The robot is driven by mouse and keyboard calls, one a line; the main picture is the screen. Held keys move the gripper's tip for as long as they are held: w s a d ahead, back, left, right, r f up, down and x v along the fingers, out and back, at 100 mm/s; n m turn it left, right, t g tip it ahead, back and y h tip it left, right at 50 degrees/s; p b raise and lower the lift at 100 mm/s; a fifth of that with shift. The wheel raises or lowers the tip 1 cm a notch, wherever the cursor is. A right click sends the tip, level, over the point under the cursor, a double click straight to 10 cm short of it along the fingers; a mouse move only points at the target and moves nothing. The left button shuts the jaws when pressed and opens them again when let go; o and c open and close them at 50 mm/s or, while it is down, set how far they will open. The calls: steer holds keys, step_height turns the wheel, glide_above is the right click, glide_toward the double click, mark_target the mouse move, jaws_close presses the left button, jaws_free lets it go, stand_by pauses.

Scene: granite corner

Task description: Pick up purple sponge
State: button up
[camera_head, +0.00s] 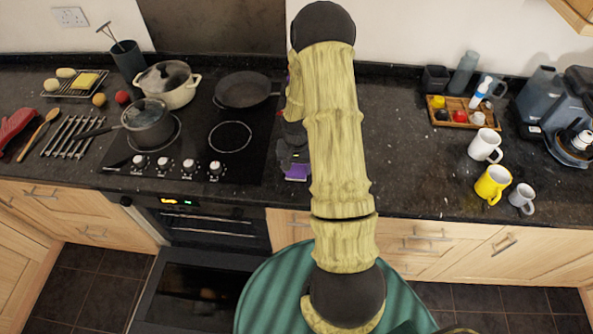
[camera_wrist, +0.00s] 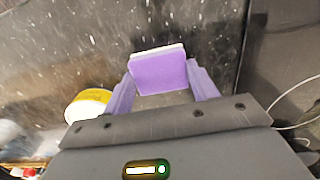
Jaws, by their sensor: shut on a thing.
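The purple sponge (camera_wrist: 160,73) has a pale top layer and sits between the two purple fingertips of my gripper (camera_wrist: 162,84) in the wrist view. The gripper is shut on it, with one finger on each side. In the head view only a small purple patch of the sponge (camera_head: 297,172) shows below my dark gripper (camera_head: 296,161), just right of the hob. My arm hides the area to its right. I cannot tell whether the sponge touches the counter or is held above it.
The black hob (camera_head: 195,140) with a pan, a pot and a saucepan lies left of the gripper. At the right stand a yellow mug (camera_head: 492,184), two white mugs, a wooden tray (camera_head: 462,112) and a coffee machine (camera_head: 570,120). The counter between my arm and the mugs is clear.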

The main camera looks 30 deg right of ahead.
mark_target(296, 168)
step_height(296, 168, up, 10)
steer(key=b, duration=0.2)
stand_by(0.5)
steer(key=o, duration=0.5)
steer(key=c, duration=0.3)
steer(key=shift+c, duration=0.2)
steer(key=shift+w, duration=0.1)
